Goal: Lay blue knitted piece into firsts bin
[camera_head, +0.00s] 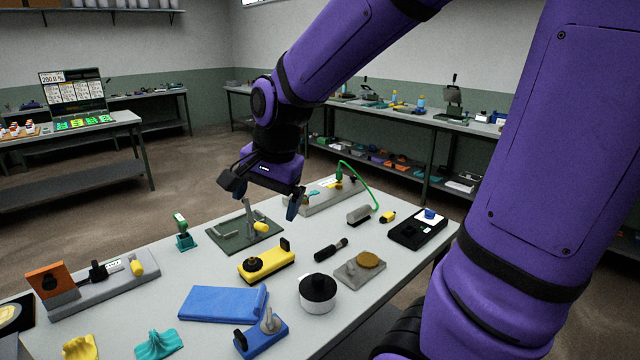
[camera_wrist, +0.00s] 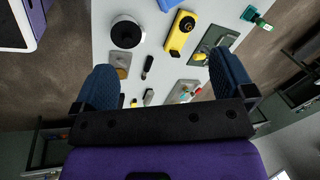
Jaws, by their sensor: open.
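A blue folded piece (camera_head: 222,303), which looks like the blue knitted piece, lies flat near the front of the table. A sliver of blue, probably the same piece, shows at the top edge of the wrist view (camera_wrist: 168,4). My gripper (camera_head: 264,196) is open and empty, above the back part of the table and well apart from the blue piece. Its two dark blue fingers stand wide apart in the wrist view (camera_wrist: 162,68). I cannot make out which container is the firsts bin. A black tray (camera_head: 405,236) with a blue item lies at the table's right end.
A green plate with a post (camera_head: 238,238) is below my gripper.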

